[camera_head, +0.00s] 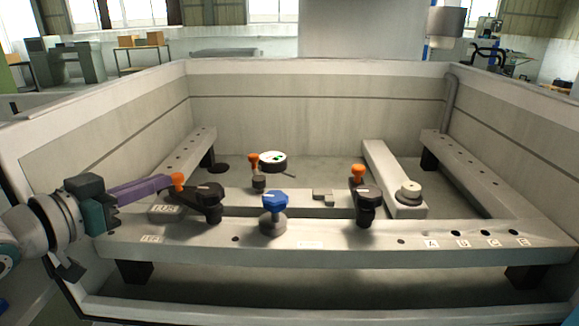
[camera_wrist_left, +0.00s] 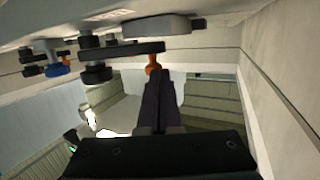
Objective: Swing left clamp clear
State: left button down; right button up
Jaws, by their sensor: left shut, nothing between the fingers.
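The left clamp (camera_head: 209,198) is a black arm with a round black knob and an orange tip knob (camera_head: 178,180), mounted on the pale front rail (camera_head: 330,240). Its arm points left along the rail. My left gripper (camera_head: 168,183) has purple fingers, shut and empty, with the tips at the orange knob. In the left wrist view the clamp arm (camera_wrist_left: 122,49) shows with the orange knob (camera_wrist_left: 153,66) right at the fingertips (camera_wrist_left: 160,74); whether they touch I cannot tell. My right gripper is not in view.
A blue knob (camera_head: 273,200) stands right of the clamp, then a second black clamp (camera_head: 366,204) with an orange knob. A dial gauge (camera_head: 272,160) sits behind. A round pale-topped piece (camera_head: 408,192) is at right. The tank wall (camera_head: 100,120) rises at left.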

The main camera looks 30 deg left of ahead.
pick_arm(q)
jog(key=shift+w+a, duration=0.2)
jog(key=shift+w, duration=1.3)
jog(key=shift+w+a, duration=0.15)
jog(key=shift+w, duration=1.35)
pick_arm(e)
jog(key=shift+w+f, duration=0.25)
jog(key=shift+w, duration=0.35)
